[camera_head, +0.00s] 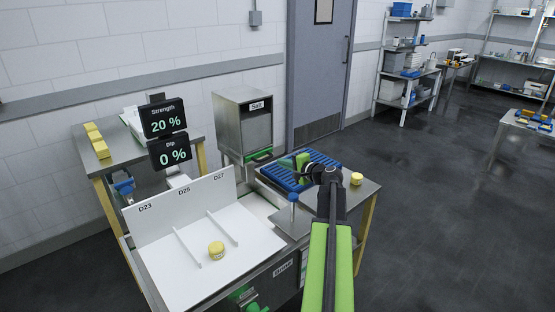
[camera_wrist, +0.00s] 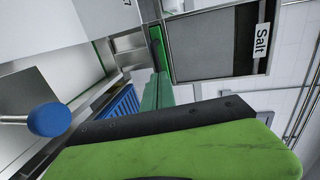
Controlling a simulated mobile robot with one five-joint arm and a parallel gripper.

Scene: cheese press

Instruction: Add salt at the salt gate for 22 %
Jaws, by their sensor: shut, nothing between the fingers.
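The salt box (camera_head: 243,122) is a grey metal hopper labelled "Salt" behind the bench. A green gate handle (camera_head: 259,155) sits at its lower front. In the wrist view the salt box (camera_wrist: 215,42) is at the top, with green parts below and left of it. The upper display (camera_head: 165,117) reads Strength 20 %; the lower display (camera_head: 169,153) reads Dip 0 %. My gripper (camera_head: 301,166) is shut and empty, to the right of the gate handle and above the blue rack. I cannot tell whether it touches anything. Its green and black body fills the lower wrist view.
A blue rack (camera_head: 318,158) lies on the bench under my gripper. A blue knob (camera_head: 293,197) on a rod stands in front. One yellow cheese (camera_head: 216,250) sits on the white divided board (camera_head: 171,254), another (camera_head: 356,179) at the bench's right end. Open floor lies right.

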